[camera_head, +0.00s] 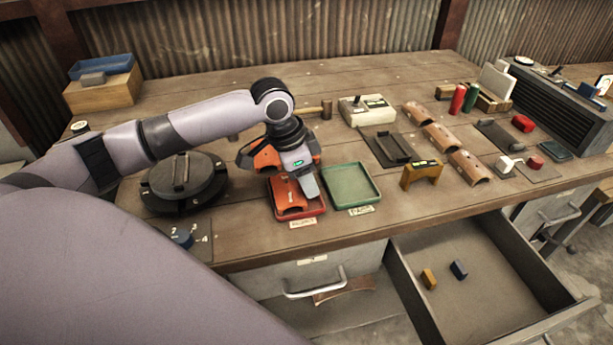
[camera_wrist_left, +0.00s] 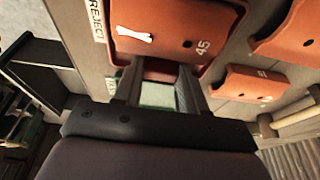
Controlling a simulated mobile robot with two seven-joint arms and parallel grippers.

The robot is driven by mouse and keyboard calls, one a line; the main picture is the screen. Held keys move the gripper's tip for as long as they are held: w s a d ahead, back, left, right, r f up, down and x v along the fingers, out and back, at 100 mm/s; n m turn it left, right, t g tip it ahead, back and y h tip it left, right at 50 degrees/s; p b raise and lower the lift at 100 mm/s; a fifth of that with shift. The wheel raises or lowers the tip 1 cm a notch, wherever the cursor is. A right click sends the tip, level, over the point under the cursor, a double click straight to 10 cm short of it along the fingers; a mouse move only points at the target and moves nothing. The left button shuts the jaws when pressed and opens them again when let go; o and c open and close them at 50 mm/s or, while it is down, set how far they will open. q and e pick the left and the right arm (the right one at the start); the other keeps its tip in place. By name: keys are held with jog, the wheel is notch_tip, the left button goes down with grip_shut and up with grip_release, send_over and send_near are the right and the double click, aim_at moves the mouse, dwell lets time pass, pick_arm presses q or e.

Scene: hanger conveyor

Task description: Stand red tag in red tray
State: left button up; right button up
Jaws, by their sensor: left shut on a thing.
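The red tray (camera_head: 318,212) stands near the front edge of the bench, with a paper label in front of it. An orange-red tag (camera_head: 287,193) shows inside it beside my left gripper (camera_head: 308,190). In the left wrist view, the tag marked 45 (camera_wrist_left: 178,22) is at the ends of the fingers of my left gripper (camera_wrist_left: 160,75). The gripper is shut on this red tag, low over the tray; whether the tag touches the tray floor cannot be told. Other orange-red tags, one marked 51 (camera_wrist_left: 254,84), lie behind. The right gripper is out of view.
A green tray (camera_head: 350,186) stands right of the red one, and a yellow block-like stand (camera_head: 421,175) farther right. A round dark lid (camera_head: 184,182) is at left. An open drawer (camera_head: 470,290) juts out below the bench edge.

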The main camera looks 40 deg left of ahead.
pick_arm(q)
jog(key=shift+f, duration=0.15)
jog(key=o, duration=1)
jog(key=v, duration=1.2)
jog(key=shift+s, duration=0.1)
